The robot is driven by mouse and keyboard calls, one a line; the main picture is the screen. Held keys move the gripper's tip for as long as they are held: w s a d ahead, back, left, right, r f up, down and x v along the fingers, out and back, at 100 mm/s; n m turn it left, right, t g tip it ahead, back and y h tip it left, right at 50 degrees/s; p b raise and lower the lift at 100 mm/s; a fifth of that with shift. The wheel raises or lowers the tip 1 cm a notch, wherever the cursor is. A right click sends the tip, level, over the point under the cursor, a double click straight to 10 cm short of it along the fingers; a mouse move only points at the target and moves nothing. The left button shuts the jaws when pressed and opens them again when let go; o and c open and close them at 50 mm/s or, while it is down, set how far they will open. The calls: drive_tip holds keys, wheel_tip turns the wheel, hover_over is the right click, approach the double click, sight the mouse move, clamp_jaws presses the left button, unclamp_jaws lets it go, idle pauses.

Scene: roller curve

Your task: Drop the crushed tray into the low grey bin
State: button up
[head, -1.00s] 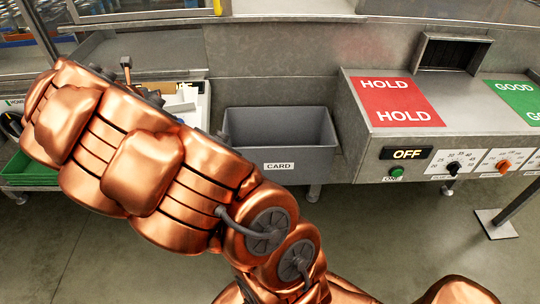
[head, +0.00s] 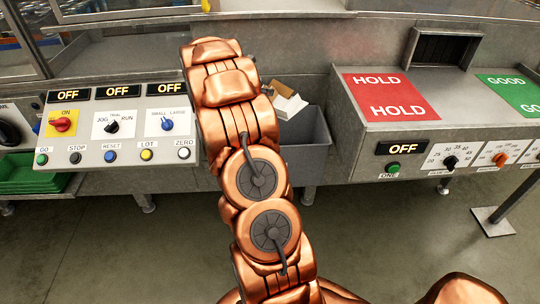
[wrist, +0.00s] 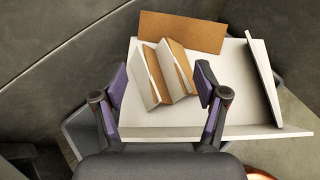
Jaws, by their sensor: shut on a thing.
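The crushed tray (head: 289,104), white and brown card, shows beyond my arm in the head view, above the low grey bin (head: 308,150). In the wrist view the tray (wrist: 220,117) has a white base, a bent side wall, a brown flap and a zigzag fold. My gripper (wrist: 162,78) is shut on the tray, with purple pads either side of the fold. The bin's rim (wrist: 78,132) shows under the tray there. In the head view my arm hides the gripper and the bin's left part.
Right of the bin stands a grey bench with a red HOLD area (head: 390,97) and a green GOOD area (head: 515,92). Left is a control panel (head: 118,128) with knobs and buttons. A metal wall (head: 290,50) stands behind the bin.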

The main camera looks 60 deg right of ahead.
drive_tip(key=shift+s+d+f+g, duration=0.3)
drive_tip(key=shift+s+d+f, duration=0.05)
drive_tip(key=shift+s+d, duration=0.35)
drive_tip(key=shift+s+f, duration=0.15)
wheel_tip(320, 180, down, 6)
drive_tip(key=b, duration=0.5)
drive_tip(key=shift+r, duration=0.2)
drive_tip(key=o, duration=1.2)
drive_tip(key=shift+a, duration=0.1)
